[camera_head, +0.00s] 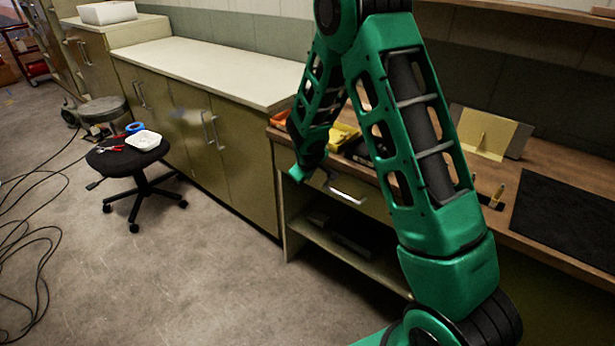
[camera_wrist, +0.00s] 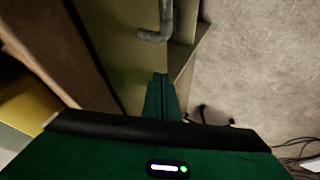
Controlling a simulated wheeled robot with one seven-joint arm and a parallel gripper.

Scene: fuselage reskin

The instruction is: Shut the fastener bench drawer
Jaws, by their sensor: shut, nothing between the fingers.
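The fastener bench drawer (camera_head: 372,203) is a tan-olive front with a pale bar handle (camera_head: 348,197), under the wooden bench top. In the wrist view the drawer front (camera_wrist: 118,45) fills the upper left, and the grey bar handle (camera_wrist: 163,22) stands out from it. My gripper (camera_head: 297,174) is at the left end of the drawer, in front of the bench. In the wrist view my gripper (camera_wrist: 161,80) is shut and empty, its tips close to the front, just below the handle's bent end. I cannot tell whether they touch, nor how far the drawer stands out.
The bench top (camera_head: 485,180) holds yellow and orange bins (camera_head: 342,135), a yellow bracket (camera_head: 486,132) and a dark mat (camera_head: 565,220). An open shelf (camera_head: 340,245) is below the drawer.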

